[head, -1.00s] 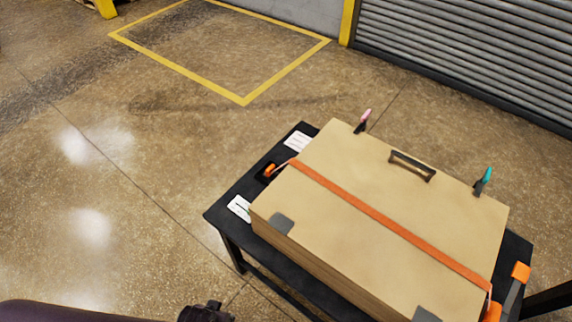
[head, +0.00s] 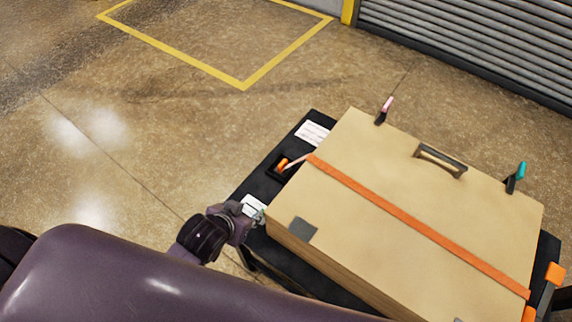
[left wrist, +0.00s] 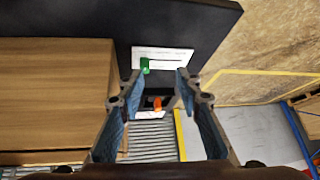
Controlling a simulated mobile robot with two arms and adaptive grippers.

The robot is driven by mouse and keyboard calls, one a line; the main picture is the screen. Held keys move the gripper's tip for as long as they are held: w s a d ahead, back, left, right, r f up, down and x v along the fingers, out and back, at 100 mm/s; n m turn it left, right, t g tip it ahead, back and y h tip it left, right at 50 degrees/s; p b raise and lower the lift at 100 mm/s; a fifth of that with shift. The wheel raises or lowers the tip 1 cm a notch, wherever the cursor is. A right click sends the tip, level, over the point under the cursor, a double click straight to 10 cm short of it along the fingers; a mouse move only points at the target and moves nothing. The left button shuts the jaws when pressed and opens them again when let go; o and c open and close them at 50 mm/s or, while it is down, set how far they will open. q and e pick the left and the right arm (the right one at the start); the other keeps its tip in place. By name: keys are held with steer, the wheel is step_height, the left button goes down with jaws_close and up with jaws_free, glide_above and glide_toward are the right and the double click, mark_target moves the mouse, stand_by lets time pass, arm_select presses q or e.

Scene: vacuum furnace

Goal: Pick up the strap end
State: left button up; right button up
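An orange strap (head: 415,225) runs across the top of a tan box (head: 440,190). At its left end, a thin pale piece leads to an orange end (head: 282,164) in a small black holder on the black table (head: 262,182). The orange end also seems to show in the left wrist view (left wrist: 157,103), between and beyond my fingers. My left gripper (head: 258,214) is at the table's left edge beside the box's near left corner, apart from the orange end. In the left wrist view its two fingers (left wrist: 160,88) are spread with nothing between them. My right gripper is not in view.
White labels (head: 312,133) lie on the table. A green piece (left wrist: 145,65) shows by a label in the left wrist view. The box carries a black handle (head: 441,158); pink-tipped (head: 384,110) and teal-tipped (head: 516,178) clips stand at its far edge. Floor on the left is clear.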

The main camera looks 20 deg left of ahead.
mark_target(280, 165)
arm_select(q)
steer(key=w+t+h, duration=0.1)
steer(key=w, duration=0.2)
steer(key=w+m+t+h, duration=0.1)
steer(key=w+t, duration=0.1)
steer(key=w, duration=0.2)
steer(key=w+t+h, duration=0.1)
steer(key=w, duration=0.3)
steer(key=shift+w+d+f+m+t, duration=0.2)
steer(key=shift+d+f+m+t, duration=0.1)
steer(key=shift+m+t, duration=0.1)
steer(key=shift+w+r+h, duration=0.1)
steer(key=shift+w+h, duration=0.3)
steer(key=shift+h, duration=0.2)
steer(key=shift+d+x, duration=0.2)
steer(key=shift+x, duration=3.7)
steer(key=shift+r+t, duration=0.25)
steer(key=shift+t, duration=0.05)
jaws_close()
